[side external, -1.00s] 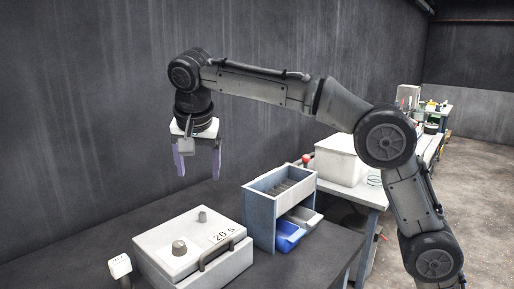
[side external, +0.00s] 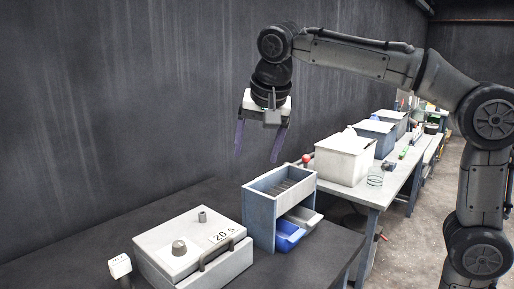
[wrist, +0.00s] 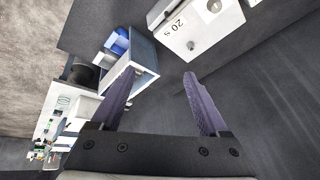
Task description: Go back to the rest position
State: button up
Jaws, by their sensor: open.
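My gripper (side external: 260,150) is open and empty, with its two purple fingers spread and pointing down. In the side external view it hangs in the air well above the dark table, above the vibrating screen (side external: 262,215), a grey-blue box with slots on top. In the wrist view both fingers of my gripper (wrist: 165,85) show apart with nothing between them. The screen (wrist: 137,88) is beyond the left finger. A white box marked "20 s" (side external: 170,258), with knobs and a handle, sits left of the screen and also shows in the wrist view (wrist: 196,48).
A blue tray (side external: 288,236) and a grey tray (side external: 306,217) stick out of the screen's front. A small white tag block (side external: 120,266) stands at the lower left. A second table with a white bin (side external: 342,160) and a blue bin (side external: 377,135) is behind. The dark wall is at the left.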

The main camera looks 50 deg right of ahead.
dwell(0.4)
jog(key=s+d, duration=0.5)
jog(key=s, duration=0.7)
jog(key=s+f+n+y, duration=0.1)
jog(key=s+f+n, duration=0.4)
jog(key=f, duration=0.4)
jog(key=s+a+f+n+t+y, duration=0.1)
jog(key=s+f+n, duration=0.4)
jog(key=f, duration=0.4)
jog(key=shift+s+a, duration=0.15)
jog(key=shift+s, duration=0.55)
